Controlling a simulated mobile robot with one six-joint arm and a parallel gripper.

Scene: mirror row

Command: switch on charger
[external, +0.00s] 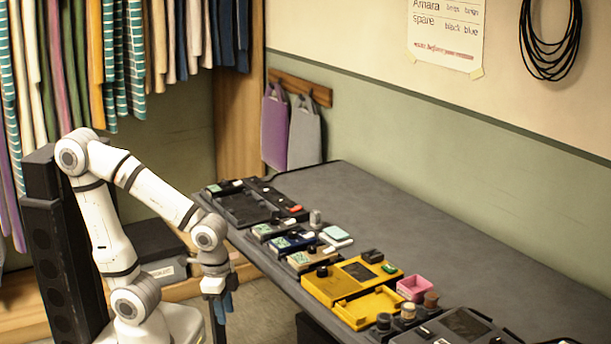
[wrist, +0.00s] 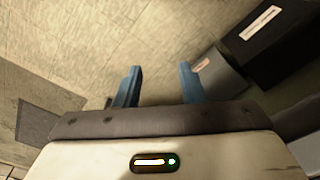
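My gripper (external: 222,302) hangs pointing down off the table's left edge, above the floor. In the wrist view its two blue fingers (wrist: 159,88) are spread apart with only floor between them, so it is open and empty. A black case (external: 240,209) with a long dark unit beside it lies at the table's far left end. A small red part (external: 295,208) sits at that unit's near end; I cannot tell whether it is a switch. No thing is clearly marked as the charger. The wrist view shows none of these table things.
Several small devices (external: 292,241) stand in a row along the table's (external: 450,270) near edge. A yellow case (external: 325,287), a pink box (external: 413,287) and a black case (external: 466,325) follow to the right. The table's back half is clear. Clothes (external: 120,60) hang behind my arm.

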